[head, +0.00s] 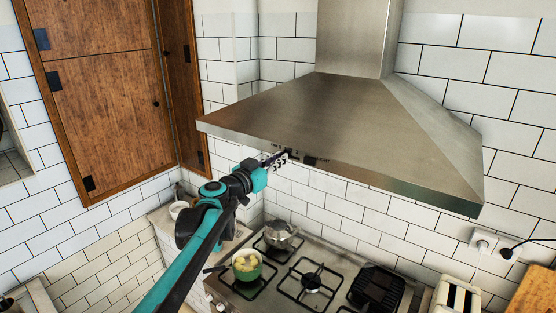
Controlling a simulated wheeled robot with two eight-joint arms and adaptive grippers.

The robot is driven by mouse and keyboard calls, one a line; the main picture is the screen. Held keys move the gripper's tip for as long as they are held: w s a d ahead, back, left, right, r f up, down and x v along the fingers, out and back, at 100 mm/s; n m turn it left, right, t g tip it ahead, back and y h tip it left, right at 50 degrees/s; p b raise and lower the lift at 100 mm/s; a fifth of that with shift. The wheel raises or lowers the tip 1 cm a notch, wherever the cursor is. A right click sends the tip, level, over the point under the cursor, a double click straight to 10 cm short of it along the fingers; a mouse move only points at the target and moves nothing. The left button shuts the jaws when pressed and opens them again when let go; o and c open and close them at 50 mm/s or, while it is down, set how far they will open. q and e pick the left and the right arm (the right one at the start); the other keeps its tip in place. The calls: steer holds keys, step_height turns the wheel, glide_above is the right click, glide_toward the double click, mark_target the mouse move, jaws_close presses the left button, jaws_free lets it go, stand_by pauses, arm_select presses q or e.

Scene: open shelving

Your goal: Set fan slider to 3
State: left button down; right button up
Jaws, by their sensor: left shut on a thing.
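The steel range hood (330,120) hangs over the stove, with a control strip and small markings along its front lower edge. My left gripper (283,157) reaches up from the lower left to this strip. It is shut on the fan slider at the strip, and its fingers hide most of the slider. A small dark control part (311,161) shows on the edge just right of the fingertips. The markings are too small to read, so I cannot tell the slider's setting. My right gripper is out of view.
Below the hood is a gas stove (330,262) with a green pot (246,265) of yellowish food and a metal pot (279,234). A white toaster (456,298) stands at the lower right. Wooden cabinets (105,90) are at the left. The air before the hood's right half is clear.

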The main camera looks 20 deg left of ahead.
mark_target(299, 158)
arm_select(q)
steer(key=d, duration=0.1)
steer(key=s+d, duration=0.1)
steer(key=d, duration=0.2)
steer(key=shift+s+d, duration=0.1)
steer(key=shift+s, duration=0.15)
steer(key=c, duration=1.8)
jaws_free()
steer(key=shift+o, duration=1)
steer(key=shift+s, duration=0.1)
